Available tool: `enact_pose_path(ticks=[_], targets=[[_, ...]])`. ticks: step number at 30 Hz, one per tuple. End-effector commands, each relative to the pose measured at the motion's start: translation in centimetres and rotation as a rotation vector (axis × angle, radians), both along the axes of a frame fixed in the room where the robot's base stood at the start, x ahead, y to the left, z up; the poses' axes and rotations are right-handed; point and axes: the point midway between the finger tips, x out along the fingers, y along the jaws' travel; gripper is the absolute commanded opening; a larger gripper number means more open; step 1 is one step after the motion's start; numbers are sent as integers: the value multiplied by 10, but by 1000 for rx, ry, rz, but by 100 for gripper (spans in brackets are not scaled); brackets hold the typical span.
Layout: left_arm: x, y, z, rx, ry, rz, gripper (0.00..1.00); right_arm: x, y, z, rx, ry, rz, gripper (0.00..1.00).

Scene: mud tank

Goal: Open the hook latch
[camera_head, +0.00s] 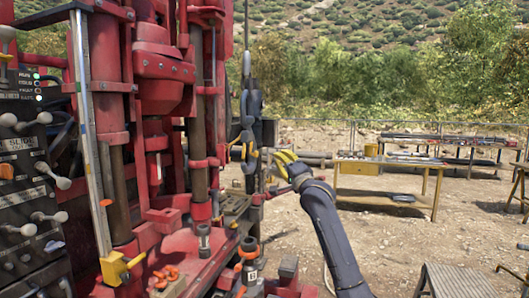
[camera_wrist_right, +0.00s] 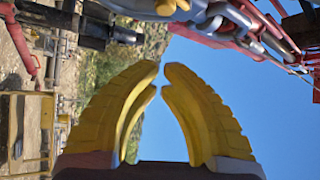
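A dark grey hook assembly (camera_head: 249,112) hangs beside the red drill mast in the head view. Its lower end, near a yellow part (camera_head: 246,152), looks like the hook and latch; whether the latch is open or closed is too small to tell. My right gripper (camera_head: 277,158) has yellow fingers and is just right of this lower end, apparently apart from it. In the right wrist view, its fingertips (camera_wrist_right: 161,73) stand close with a narrow gap and nothing between them. Grey metal links (camera_wrist_right: 240,20) and a yellow piece (camera_wrist_right: 167,6) show at the top edge there. My left gripper is not in view.
The red drill rig (camera_head: 160,75) fills the left, with a lever control panel (camera_head: 25,180). A wooden table (camera_head: 388,172) and a longer rack (camera_head: 450,141) stand behind on the right. The dirt ground (camera_head: 400,240) between is mostly open.

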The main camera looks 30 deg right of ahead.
Motion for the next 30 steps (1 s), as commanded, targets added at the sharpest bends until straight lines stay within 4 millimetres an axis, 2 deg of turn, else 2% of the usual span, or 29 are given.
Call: enact_pose_path(ticks=[8,14,24,30], targets=[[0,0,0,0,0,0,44,0,0,0,-1,1,-1,0],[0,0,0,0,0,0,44,11,-1,5,-1,0,0,0],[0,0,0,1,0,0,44,59,-7,23,0,1,-2,0],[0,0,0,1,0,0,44,81,-9,31,-2,1,-1,0]])
